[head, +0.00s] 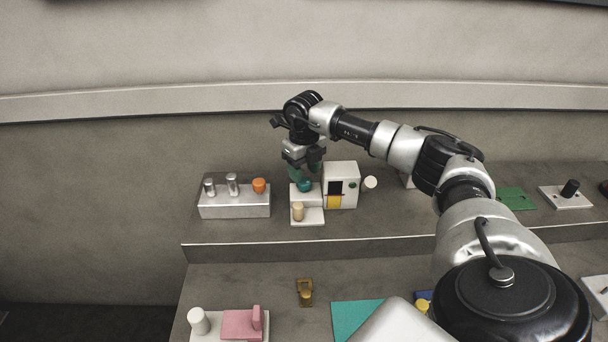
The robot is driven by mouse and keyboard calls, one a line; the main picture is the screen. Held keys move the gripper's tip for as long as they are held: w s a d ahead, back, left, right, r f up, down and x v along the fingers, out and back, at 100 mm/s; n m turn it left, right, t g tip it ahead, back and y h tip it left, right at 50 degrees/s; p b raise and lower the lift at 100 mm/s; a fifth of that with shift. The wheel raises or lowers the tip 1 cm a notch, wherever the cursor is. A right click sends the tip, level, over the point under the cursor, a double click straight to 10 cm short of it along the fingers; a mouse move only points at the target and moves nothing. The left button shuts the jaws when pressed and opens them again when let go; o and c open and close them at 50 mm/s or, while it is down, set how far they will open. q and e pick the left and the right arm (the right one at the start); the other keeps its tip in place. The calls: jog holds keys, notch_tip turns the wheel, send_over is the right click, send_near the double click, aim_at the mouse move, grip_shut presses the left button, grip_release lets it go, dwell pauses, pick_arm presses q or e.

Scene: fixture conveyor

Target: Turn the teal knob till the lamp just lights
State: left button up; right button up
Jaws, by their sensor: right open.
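The teal knob (305,185) sits on a small white stepped block (309,217) on the raised back shelf. My right gripper (305,169) points down just above the knob, with its fingers open. I cannot tell whether the fingers touch the knob, and they hide part of its top and back. A white box (342,167) with a dark window, a yellow patch and a small green spot stands against the block's right side. I cannot tell which part is the lamp, or whether it is lit. My left gripper is out of view.
A silver block (234,208) with two grey posts and an orange knob (259,185) stands left of the knob block. A tan peg (298,211) stands at the block's front. A white round piece (370,183) is beside the box. My right arm covers much of the right side.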

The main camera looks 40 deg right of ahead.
aim_at(304, 180)
notch_tip(304, 180, down, 2)
jog(key=shift+d+f, duration=0.1)
jog(key=shift+f, duration=0.05)
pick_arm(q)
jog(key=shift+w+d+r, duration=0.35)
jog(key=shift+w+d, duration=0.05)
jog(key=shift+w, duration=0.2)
pick_arm(e)
jog(key=shift+f, duration=0.35)
jog(key=shift+c, duration=0.3)
jog(key=c, duration=0.6)
jog(key=shift+f+n, duration=0.1)
jog(key=shift+n, duration=0.4)
jog(key=shift+n+b, duration=0.3)
jog(key=shift+n, duration=0.5)
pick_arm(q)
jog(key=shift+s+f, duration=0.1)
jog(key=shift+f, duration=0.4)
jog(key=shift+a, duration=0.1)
pick_arm(e)
jog(key=o, duration=0.7)
jog(key=shift+c, duration=0.2)
